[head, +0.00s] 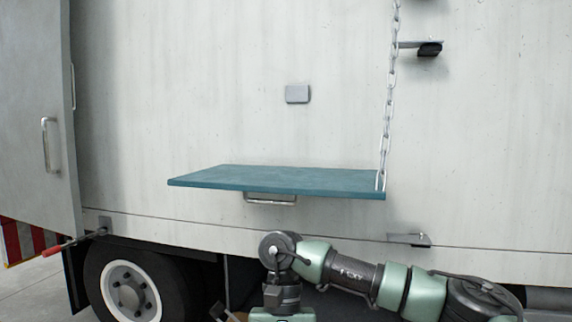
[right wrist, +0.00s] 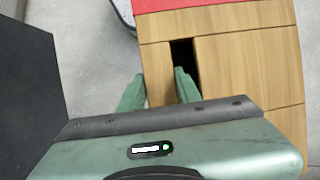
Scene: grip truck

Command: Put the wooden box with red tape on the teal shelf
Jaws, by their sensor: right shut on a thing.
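The wooden box with red tape (right wrist: 245,62) fills much of the right wrist view, with a red band (right wrist: 215,18) along its far part and a dark slot in its wood. My right gripper (right wrist: 160,86) is shut on the box's wooden edge, one finger in the slot and the other outside on the left. In the head view the teal shelf (head: 278,181) juts from the truck's side, empty. My right arm reaches in below it from the right; its fingertips are out of that view. My left gripper is not in view.
A chain (head: 388,100) hangs down to the shelf's right front corner. A handle (head: 270,199) sits under the shelf. The truck's wheel (head: 130,290) is lower left, and an open door (head: 35,120) stands at the left. The space above the shelf is free.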

